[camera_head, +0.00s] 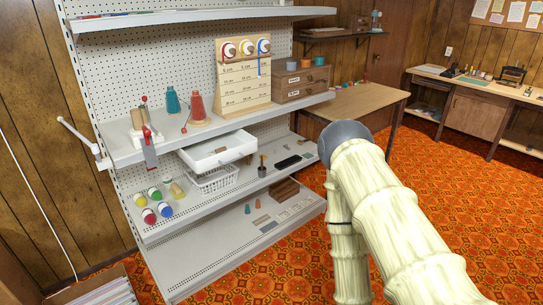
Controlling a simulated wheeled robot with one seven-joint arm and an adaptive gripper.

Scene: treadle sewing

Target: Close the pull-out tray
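The pull-out tray (208,161) is white and shallow. It hangs under the middle shelf of the shelving unit and sticks out past the shelf's front edge, so it stands open. A small brown item lies inside it, and its back part is hidden under the shelf. My pale, ridged arm with a grey rounded joint fills the right of the head view, apart from the tray. A second arm segment runs down out of the picture. My gripper is not in view.
A white basket (214,180) sits just below the tray. Several paint jars lie at the left of the lower shelf (185,217). A red-handled tool (149,150) hangs at the middle shelf's front. A wooden table (358,101) stands behind. Patterned floor right of my arm is clear.

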